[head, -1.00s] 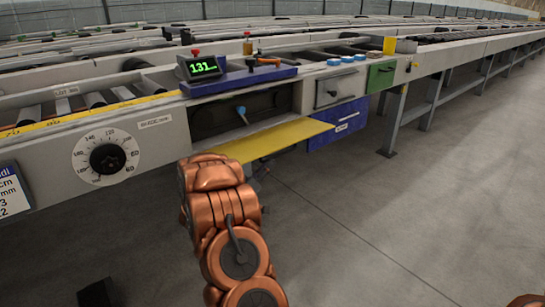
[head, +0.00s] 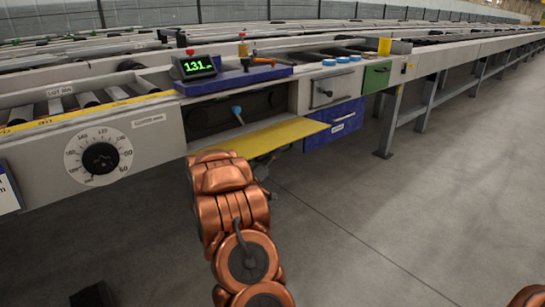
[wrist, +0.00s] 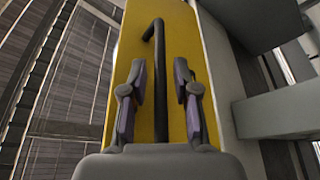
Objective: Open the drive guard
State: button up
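The drive guard (head: 275,138) is a yellow panel on the front of the table. It is swung down and stands out nearly level below a dark recess (head: 212,116). In the wrist view the yellow guard (wrist: 185,40) fills the middle, with a black bar handle (wrist: 158,40) on it. My gripper (wrist: 158,75) is open, one finger on each side of the handle, with a gap visible on both sides. In the head view my gripper (head: 264,166) is partly hidden behind my copper arm, under the guard. A blue-tipped lever (head: 238,112) shows in the recess.
A dial (head: 100,157) is on the left of the table front. A green-lit display (head: 195,66) stands above the recess. The floor to the right is clear.

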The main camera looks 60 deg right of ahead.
aim_at(279, 141)
grip_shut()
dwell(0.3)
jog(key=shift+r, duration=0.1)
jog(key=r+n+p, duration=0.1)
jog(key=p, duration=0.3)
jog(key=shift+r, duration=0.2)
jog(key=r+n+t+p, duration=0.1)
jog(key=p, duration=0.4)
jog(key=shift+s+r+n+y, duration=0.1)
jog(key=shift+r+n+y, duration=0.1)
jog(key=shift+n+y, duration=0.15)
jog(key=shift+f, duration=0.1)
jog(key=shift+o, duration=1.2)
grip_release()
jog(key=shift+a, duration=0.1)
